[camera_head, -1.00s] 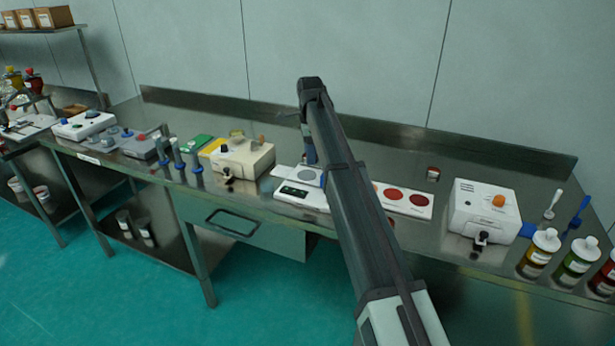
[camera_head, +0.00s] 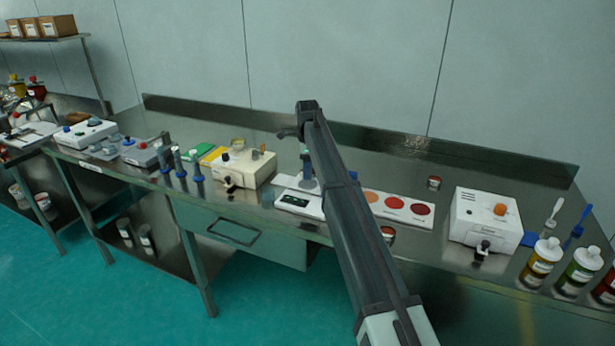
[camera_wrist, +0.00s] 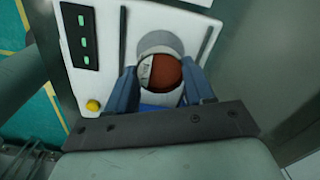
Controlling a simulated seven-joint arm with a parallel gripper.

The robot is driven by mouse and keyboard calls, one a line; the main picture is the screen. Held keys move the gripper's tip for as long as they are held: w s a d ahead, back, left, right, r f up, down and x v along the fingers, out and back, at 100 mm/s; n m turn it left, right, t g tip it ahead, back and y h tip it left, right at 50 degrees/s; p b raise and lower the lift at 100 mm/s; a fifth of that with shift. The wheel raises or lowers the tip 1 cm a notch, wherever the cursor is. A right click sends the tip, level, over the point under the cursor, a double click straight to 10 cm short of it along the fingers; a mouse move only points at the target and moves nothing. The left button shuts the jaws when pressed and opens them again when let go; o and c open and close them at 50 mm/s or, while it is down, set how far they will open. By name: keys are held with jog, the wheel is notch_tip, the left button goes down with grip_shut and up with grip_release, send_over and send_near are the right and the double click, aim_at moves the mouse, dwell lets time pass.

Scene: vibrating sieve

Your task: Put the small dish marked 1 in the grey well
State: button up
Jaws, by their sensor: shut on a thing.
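My gripper (camera_wrist: 161,82) is shut on a small round dish (camera_wrist: 166,73) with reddish-brown contents and a white label; its mark is too small to read. The grey well (camera_wrist: 158,41) is a round patch on a white device (camera_wrist: 112,18). In the wrist view the dish overlaps the near part of the well. I cannot tell whether it touches the well or is still above it. In the head view my gripper (camera_head: 307,180) is low over the white device (camera_head: 285,203), partly hidden by my arm, and the held dish is not clear.
A card with red discs (camera_head: 428,222) lies right of the device. One small dish (camera_head: 388,233) is in front of the card and another (camera_head: 434,183) behind it. A cream box (camera_head: 250,172) stands left, a white box (camera_head: 486,218) right. The back of the bench is clear.

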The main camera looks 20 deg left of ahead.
jog(key=shift+f, duration=1.65)
jog(key=shift+f, duration=0.1)
jog(key=o, duration=1)
notch_tip(320, 180, up, 12)
jog(key=shift+r, duration=0.15)
